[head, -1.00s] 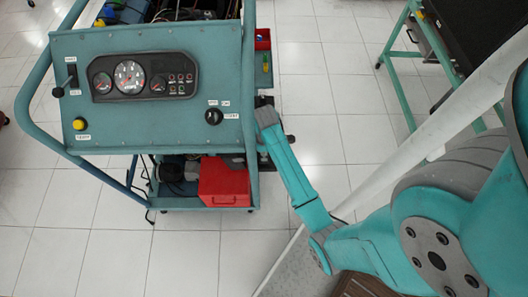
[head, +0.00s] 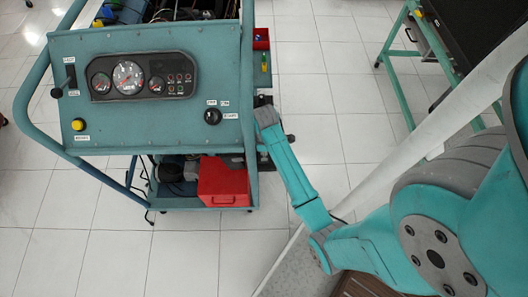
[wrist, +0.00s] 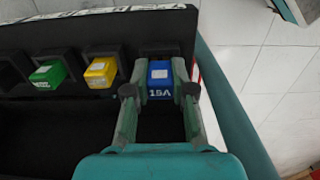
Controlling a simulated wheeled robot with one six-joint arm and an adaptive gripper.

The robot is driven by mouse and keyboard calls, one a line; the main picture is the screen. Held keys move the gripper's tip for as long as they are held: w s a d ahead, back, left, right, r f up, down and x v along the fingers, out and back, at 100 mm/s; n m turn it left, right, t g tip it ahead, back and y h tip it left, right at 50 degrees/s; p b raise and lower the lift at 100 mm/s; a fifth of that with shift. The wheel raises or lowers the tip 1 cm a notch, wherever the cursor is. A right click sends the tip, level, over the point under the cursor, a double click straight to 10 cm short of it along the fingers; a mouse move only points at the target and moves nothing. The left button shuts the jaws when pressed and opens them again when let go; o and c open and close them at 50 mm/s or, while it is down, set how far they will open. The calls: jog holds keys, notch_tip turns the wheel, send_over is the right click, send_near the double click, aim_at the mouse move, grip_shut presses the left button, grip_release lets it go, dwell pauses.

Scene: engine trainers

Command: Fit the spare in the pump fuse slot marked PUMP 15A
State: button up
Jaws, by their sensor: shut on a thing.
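In the wrist view, a blue fuse (wrist: 160,78) marked 15A is held between the two fingertips of my gripper (wrist: 159,93). The fuse is at the rightmost slot (wrist: 158,46) of a black fuse block. The slot's dark frame shows just behind the fuse; I cannot tell how far in the fuse sits. The slot's own label is not readable.
A green fuse (wrist: 48,75) and a yellow fuse (wrist: 100,71) sit in slots left of the blue one. A teal frame tube (wrist: 236,105) runs close on the right. A red box (head: 222,185) stands on the trainer's lower shelf. Open tiled floor lies right of the trainer.

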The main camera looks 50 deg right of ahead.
jog(key=shift+f, duration=0.5)
dwell(1.0)
jog(key=o, duration=0.9)
jog(key=shift+r, duration=0.15)
jog(key=shift+r, duration=3.4)
